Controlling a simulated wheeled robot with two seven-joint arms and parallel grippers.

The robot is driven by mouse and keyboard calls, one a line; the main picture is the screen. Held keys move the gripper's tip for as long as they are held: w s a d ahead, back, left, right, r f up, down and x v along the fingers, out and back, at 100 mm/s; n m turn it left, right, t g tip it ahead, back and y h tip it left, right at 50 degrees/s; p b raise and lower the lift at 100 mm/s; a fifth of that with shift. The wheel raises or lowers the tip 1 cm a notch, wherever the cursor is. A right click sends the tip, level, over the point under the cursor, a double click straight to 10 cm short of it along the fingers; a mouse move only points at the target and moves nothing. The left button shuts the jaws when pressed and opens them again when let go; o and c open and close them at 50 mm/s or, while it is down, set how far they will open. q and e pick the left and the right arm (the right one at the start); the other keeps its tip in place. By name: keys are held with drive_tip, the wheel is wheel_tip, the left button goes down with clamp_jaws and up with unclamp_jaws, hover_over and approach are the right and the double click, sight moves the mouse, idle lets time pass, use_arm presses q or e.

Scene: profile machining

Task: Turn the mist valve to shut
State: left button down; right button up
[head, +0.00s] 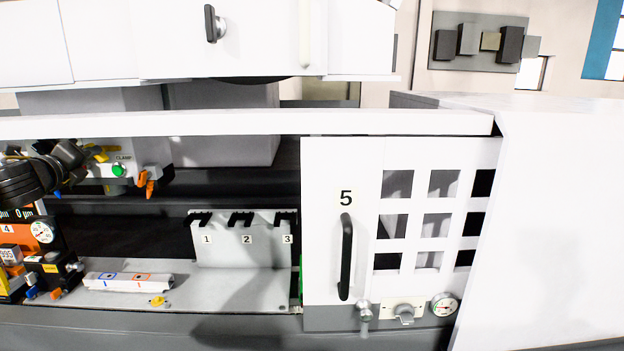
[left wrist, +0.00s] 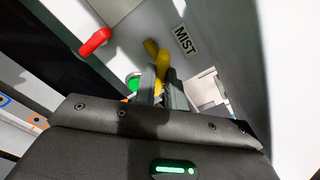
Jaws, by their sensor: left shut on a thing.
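The mist valve's yellow handle (left wrist: 162,63) shows in the left wrist view beside a black-on-white "MIST" label (left wrist: 185,40). My left gripper (left wrist: 161,86) is shut on this handle, with a finger on either side; the fingers hide its lower part. In the head view the yellow handle (head: 101,153) is small at the far left, above the green clamp button. My left gripper (head: 84,154) reaches it from the left edge there. Whether the valve stands open or shut cannot be told. My right gripper is not in view.
A green button (head: 118,170) marked "CLAMP" and orange handles (head: 147,183) sit close right of the gripper. A red handle (left wrist: 95,42) shows in the wrist view. A white profile (head: 128,281) lies on the bed below. Door 5 (head: 340,165) stands at the right.

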use_arm(q)
drive_tip(key=m, duration=0.4)
drive_tip(key=shift+r, duration=0.1)
drive_tip(key=m, duration=0.4)
drive_tip(key=shift+b, duration=0.4)
drive_tip(key=c, duration=1.3)
unclamp_jaws()
drive_tip(key=shift+m, duration=0.3)
drive_tip(key=shift+s, duration=0.1)
drive_tip(key=s+b, duration=0.1)
drive_tip(key=s, duration=0.5)
drive_tip(key=shift+s+d+b, duration=0.1)
drive_tip(key=shift+s+b, duration=0.3)
